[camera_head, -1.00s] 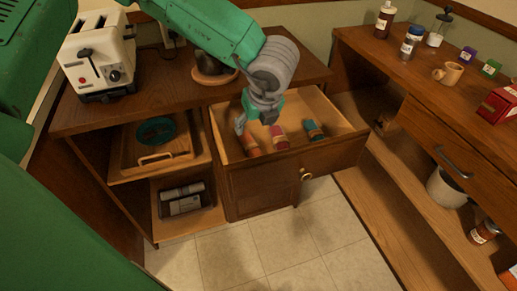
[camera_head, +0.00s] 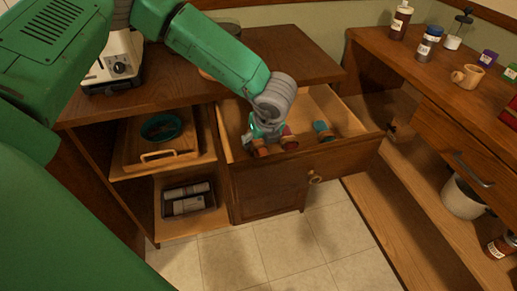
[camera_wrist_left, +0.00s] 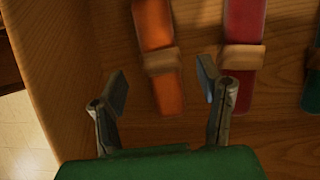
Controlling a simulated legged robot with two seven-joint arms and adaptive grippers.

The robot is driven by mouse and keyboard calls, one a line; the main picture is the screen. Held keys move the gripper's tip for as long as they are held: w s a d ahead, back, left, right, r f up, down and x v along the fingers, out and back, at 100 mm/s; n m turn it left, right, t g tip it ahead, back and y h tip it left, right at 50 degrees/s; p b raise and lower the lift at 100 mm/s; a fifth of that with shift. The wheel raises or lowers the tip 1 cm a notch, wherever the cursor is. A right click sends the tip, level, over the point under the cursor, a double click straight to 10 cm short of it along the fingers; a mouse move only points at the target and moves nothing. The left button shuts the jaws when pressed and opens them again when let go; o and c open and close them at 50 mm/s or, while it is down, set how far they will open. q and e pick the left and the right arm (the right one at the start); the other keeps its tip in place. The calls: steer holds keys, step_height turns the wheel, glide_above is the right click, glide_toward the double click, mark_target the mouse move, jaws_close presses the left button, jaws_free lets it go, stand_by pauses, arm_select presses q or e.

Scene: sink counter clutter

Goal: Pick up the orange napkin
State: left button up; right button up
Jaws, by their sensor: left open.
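The orange napkin (camera_wrist_left: 158,50) is a rolled cloth with a tan band, lying in the open drawer. In the left wrist view it lies just beyond and between the fingers of my left gripper (camera_wrist_left: 165,88), which is open and empty. In the head view my left gripper (camera_head: 263,138) is down inside the drawer, at its left part, and mostly hides the orange napkin (camera_head: 260,152). A red napkin (camera_wrist_left: 242,50) lies just right of the orange one, close to the right finger. My right gripper is not in view.
A teal napkin (camera_head: 323,131) lies farther right in the drawer (camera_head: 345,153). The drawer's side wall (camera_wrist_left: 60,80) runs close to the left finger. A toaster (camera_head: 115,65) stands on the counter, and shelves hold a tray (camera_head: 160,155) below.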

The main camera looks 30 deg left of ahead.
mark_target(259, 145)
arm_select(q)
steer(key=x, duration=0.4)
steer(key=shift+w+f+b, duration=0.1)
steer(key=shift+f+b, duration=0.1)
steer(key=shift+b, duration=0.1)
steer(key=shift+r, duration=0.1)
steer(key=c, duration=1.2)
steer(key=shift+r, duration=0.1)
steer(key=shift+c, duration=0.2)
